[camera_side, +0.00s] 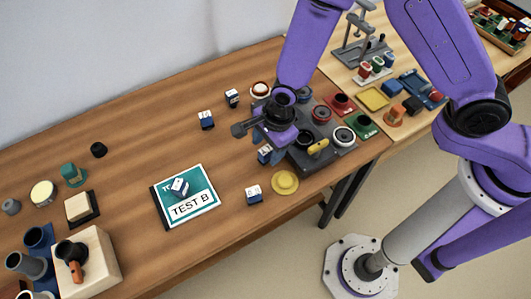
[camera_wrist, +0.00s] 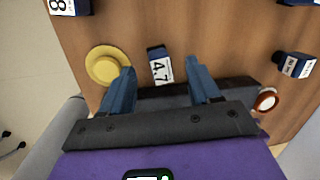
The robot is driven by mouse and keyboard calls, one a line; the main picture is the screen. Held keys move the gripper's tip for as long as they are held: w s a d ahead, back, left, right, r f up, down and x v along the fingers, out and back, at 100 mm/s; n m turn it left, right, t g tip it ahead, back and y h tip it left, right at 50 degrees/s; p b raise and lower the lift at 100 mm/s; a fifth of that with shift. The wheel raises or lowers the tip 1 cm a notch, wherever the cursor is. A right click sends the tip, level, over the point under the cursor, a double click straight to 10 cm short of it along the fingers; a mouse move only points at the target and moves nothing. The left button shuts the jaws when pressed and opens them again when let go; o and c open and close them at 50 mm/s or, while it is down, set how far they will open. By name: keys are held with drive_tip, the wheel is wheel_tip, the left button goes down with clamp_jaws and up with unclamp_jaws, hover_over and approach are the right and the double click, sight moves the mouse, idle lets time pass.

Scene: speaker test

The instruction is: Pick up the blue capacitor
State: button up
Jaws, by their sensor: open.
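Several small blue capacitors with white labels lie on the wooden table. One marked 4.7 (camera_wrist: 160,67) shows between and just beyond my fingertips in the wrist view; in the side view it (camera_side: 265,155) sits just below my gripper (camera_side: 258,135). My gripper (camera_wrist: 160,75) is open, blue fingers spread and empty. Another capacitor (camera_side: 253,194) is nearer the table's front edge, and two more (camera_side: 206,120) (camera_side: 232,98) lie towards the back. One more capacitor (camera_side: 180,187) sits on the TEST B card (camera_side: 205,215).
A yellow disc (camera_wrist: 107,65) lies left of the 4.7 capacitor in the wrist view. A dark fixture (camera_side: 320,155) with round parts stands right of my gripper. A wooden block (camera_side: 98,262) and cups (camera_side: 30,265) stand at front left. The table's middle is mostly clear.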

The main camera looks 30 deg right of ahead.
drive_tip(key=shift+w+a+f, duration=0.1)
drive_tip(key=shift+a+f, duration=0.05)
drive_tip(key=shift+f, duration=1)
drive_tip(key=c, duration=1.1)
drive_tip(key=shift+r, duration=0.15)
